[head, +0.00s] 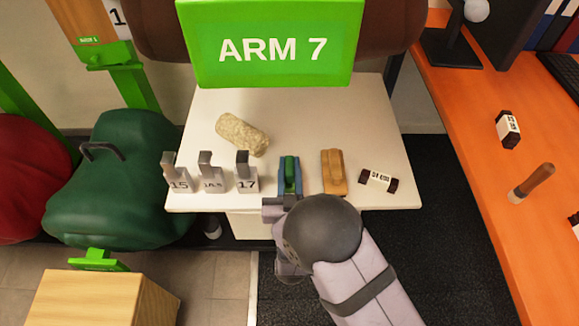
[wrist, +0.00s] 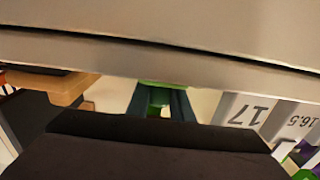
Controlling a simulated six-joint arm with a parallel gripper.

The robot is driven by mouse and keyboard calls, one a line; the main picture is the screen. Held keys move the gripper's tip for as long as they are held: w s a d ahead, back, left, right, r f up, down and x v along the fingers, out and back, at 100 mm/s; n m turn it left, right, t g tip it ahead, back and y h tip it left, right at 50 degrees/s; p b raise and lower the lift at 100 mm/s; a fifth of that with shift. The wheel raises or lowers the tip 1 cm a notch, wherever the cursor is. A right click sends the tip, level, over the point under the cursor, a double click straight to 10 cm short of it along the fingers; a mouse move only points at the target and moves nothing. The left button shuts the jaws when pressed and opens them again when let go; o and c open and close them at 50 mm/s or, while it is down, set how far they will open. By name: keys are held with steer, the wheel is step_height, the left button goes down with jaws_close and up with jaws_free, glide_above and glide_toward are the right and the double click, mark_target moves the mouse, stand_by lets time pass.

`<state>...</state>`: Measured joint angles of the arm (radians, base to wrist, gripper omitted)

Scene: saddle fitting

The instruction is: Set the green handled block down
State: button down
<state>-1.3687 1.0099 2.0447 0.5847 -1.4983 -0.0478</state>
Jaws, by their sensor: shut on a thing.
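The green handled block (head: 289,168) is near the table's front edge, between the 17 block and a tan handled block. Dark blue pieces flank its green part on both sides. In the wrist view the green part (wrist: 157,96) shows only in a narrow gap, with dark teal sides. My gripper (head: 287,192) is at the block's near end and is shut on it. My wrist hides the block's near end and the fingertips in the head view. I cannot tell whether the block's underside touches the table.
The white table (head: 385,130) also holds grey blocks marked 15, 16.5 and 17 (head: 245,175), a tan handled block (head: 334,172), a dark-ended labelled piece (head: 378,180) and a beige roll (head: 242,133). A green ARM 7 sign (head: 275,70) stands behind. The table's right rear is clear.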

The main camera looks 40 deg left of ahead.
mark_target(288, 180)
steer(key=c, duration=1.6)
jaws_free()
steer(key=shift+f, duration=0.1)
steer(key=shift+o, duration=0.2)
steer(key=v, duration=0.6)
steer(key=shift+s+a, duration=0.15)
steer(key=shift+s, duration=0.05)
steer(key=shift+o, duration=0.4)
steer(key=shift+s+d, duration=0.4)
steer(key=shift+d, duration=0.1)
